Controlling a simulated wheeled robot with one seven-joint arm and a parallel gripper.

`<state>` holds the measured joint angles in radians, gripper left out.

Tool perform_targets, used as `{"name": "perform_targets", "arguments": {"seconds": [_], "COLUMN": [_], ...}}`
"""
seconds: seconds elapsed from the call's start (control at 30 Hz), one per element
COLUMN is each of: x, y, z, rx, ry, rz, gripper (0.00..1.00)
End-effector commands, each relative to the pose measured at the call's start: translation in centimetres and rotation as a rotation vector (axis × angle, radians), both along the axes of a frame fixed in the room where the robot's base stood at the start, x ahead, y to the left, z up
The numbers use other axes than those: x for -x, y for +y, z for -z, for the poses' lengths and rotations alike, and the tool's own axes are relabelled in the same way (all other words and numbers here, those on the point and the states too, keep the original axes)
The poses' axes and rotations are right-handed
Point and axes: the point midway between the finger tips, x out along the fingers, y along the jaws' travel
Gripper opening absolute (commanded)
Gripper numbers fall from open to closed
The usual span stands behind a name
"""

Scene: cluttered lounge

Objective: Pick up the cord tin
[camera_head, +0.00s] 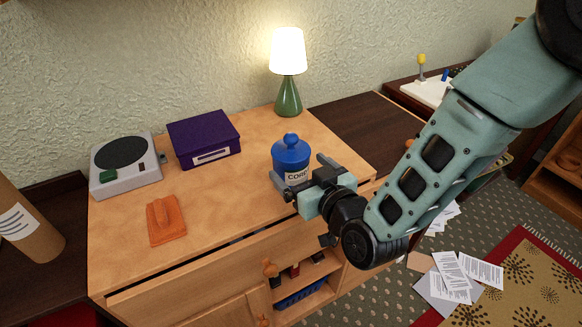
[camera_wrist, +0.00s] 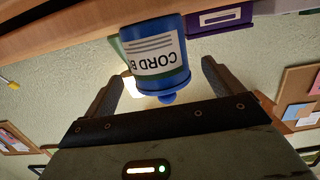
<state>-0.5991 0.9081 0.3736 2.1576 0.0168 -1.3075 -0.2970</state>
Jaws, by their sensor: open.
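The cord tin (camera_head: 291,158) is a blue lidded tin with a round knob and a white label reading "CORD". It stands upright on the wooden cabinet top (camera_head: 240,210), near the front right. My gripper (camera_head: 300,173) is open at the tin's front right side, its two fingers pointing toward it. In the wrist view the tin (camera_wrist: 155,55) appears upside down, ahead of and partly between the open fingers (camera_wrist: 160,85). Whether either finger touches the tin cannot be told.
A green lamp (camera_head: 288,93) stands behind the tin. A purple box (camera_head: 204,139), a grey device with a dark disc (camera_head: 125,165) and an orange object (camera_head: 165,221) sit to the left. Free cabinet top lies left of the tin. Papers (camera_head: 450,280) lie on the floor at right.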

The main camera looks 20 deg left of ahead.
Motion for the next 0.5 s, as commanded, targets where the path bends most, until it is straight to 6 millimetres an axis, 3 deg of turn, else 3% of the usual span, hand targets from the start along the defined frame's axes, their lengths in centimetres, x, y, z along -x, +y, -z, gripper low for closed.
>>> {"name": "perform_targets", "arguments": {"seconds": [0.3,0.5], "x": [-2.6,-3.3], "y": [2.9,3.7], "z": [1.2,1.5], "rx": [-0.002,0.000], "ry": [-0.001,0.000], "rz": [0.000,-0.001], "gripper": [0.92,0.92]}}
